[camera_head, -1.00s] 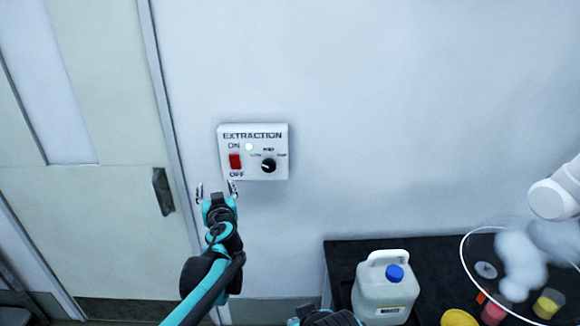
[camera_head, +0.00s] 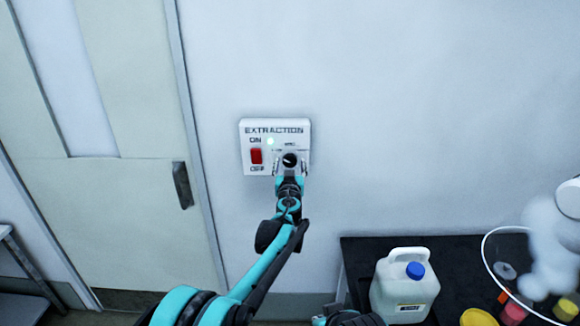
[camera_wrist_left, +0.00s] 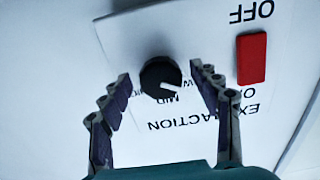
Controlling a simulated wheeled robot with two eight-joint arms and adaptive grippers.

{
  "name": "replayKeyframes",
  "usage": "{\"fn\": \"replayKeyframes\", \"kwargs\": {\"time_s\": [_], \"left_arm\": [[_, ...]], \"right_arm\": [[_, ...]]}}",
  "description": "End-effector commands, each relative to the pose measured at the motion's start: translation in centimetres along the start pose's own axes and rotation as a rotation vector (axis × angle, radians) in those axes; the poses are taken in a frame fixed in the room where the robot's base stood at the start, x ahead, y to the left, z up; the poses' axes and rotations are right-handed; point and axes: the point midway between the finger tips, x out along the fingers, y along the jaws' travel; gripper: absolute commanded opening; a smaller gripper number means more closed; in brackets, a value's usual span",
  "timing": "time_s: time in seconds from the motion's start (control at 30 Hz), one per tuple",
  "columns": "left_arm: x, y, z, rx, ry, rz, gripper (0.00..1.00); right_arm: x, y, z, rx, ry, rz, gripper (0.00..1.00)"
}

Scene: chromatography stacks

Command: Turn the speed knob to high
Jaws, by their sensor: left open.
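The white EXTRACTION control box (camera_head: 303,129) is on the wall. Its round black speed knob (camera_head: 290,159) also shows in the left wrist view (camera_wrist_left: 157,74), where the picture is roughly upside down. The knob's white pointer aims up and toward the switch side, near the MID label (camera_wrist_left: 171,98). My left gripper (camera_head: 290,169) is open in front of the box, with one finger on each side of the knob; in the left wrist view (camera_wrist_left: 160,79) gaps show between fingers and knob.
A red switch (camera_head: 256,156) and a lit green lamp (camera_head: 270,141) are left of the knob. A door with a dark handle (camera_head: 182,185) is at the left. A white jug (camera_head: 404,290) with a blue cap stands on a black bench (camera_head: 370,248) at lower right.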

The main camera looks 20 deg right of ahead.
Motion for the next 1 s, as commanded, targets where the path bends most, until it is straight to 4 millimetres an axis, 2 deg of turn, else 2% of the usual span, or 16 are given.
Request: {"fn": "replayKeyframes", "kwargs": {"time_s": [0.2, 0.27, 0.4, 0.73, 1.0], "left_arm": [[0.06, -0.02, -0.02, 0.0, 0.0, 0.0, 0.63], [0.05, -0.02, -0.02, 0.0, 0.0, 0.0, 0.5], [0.04, -0.02, -0.02, 0.0, 0.0, 0.0, 0.13], [0.04, -0.04, -0.03, 0.025, 0.0, -0.001, 0.13], [0.04, -0.08, -0.06, 0.168, 0.0, -0.001, 0.13]], "right_arm": [[-0.01, 0.0, -0.01, 0.0, 0.0, 0.0, 0.0], [-0.01, 0.0, -0.01, 0.0, 0.0, 0.0, 0.0], [-0.01, 0.0, -0.01, 0.0, 0.0, 0.0, 0.0], [-0.06, 0.0, -0.04, 0.0, 0.0, 0.0, 0.0], [-0.26, 0.0, -0.19, 0.0, 0.0, 0.0, 0.0]]}}
